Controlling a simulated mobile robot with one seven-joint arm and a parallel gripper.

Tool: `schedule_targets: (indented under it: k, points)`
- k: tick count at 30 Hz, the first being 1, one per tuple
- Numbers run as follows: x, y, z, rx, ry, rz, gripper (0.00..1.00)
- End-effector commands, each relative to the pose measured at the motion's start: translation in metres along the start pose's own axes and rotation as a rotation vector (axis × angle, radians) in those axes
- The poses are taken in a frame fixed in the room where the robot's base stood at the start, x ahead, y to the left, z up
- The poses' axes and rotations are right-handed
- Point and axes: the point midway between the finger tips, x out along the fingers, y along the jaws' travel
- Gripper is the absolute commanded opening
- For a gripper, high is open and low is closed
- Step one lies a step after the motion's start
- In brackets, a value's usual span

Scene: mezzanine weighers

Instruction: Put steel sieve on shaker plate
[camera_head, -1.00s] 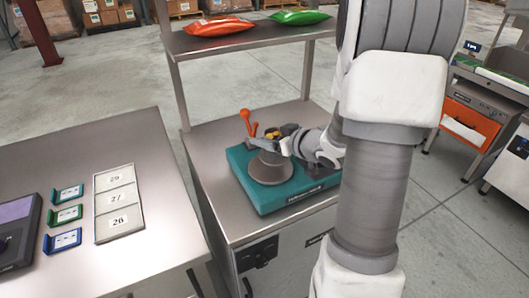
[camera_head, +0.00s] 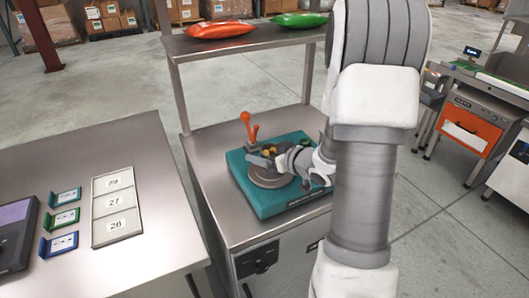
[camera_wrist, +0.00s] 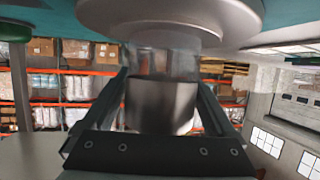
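The teal shaker (camera_head: 300,195) stands on a steel bench, with an orange lever behind it. Its round grey shaker plate (camera_head: 266,182) lies under my gripper (camera_head: 264,160). In the wrist view the picture is upside down, and the pale plate (camera_wrist: 165,14) is at the top. There the steel sieve (camera_wrist: 160,105), a shiny cylinder, sits between the two fingers of my gripper (camera_wrist: 163,85), which look closed against its sides. The sieve is close to the plate; I cannot tell whether they touch. In the head view my gripper and wrist mostly hide the sieve.
A shelf (camera_head: 255,41) with an orange bag (camera_head: 220,29) and a green bag (camera_head: 299,19) rises behind the shaker. The left table (camera_head: 160,205) holds a numbered tray (camera_head: 94,210) and several small coloured holders.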

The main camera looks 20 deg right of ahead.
Motion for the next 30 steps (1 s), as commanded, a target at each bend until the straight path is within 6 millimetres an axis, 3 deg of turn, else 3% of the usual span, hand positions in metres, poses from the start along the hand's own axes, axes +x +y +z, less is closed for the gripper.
schedule_targets:
  k: [11,24,30]
  points:
    - [-0.003,0.0,-0.005,-0.001,0.0,0.0,1.0]
    - [-0.091,0.001,-0.005,0.001,0.001,0.004,1.0]
    - [-0.116,0.001,-0.004,-0.001,0.001,0.002,1.0]
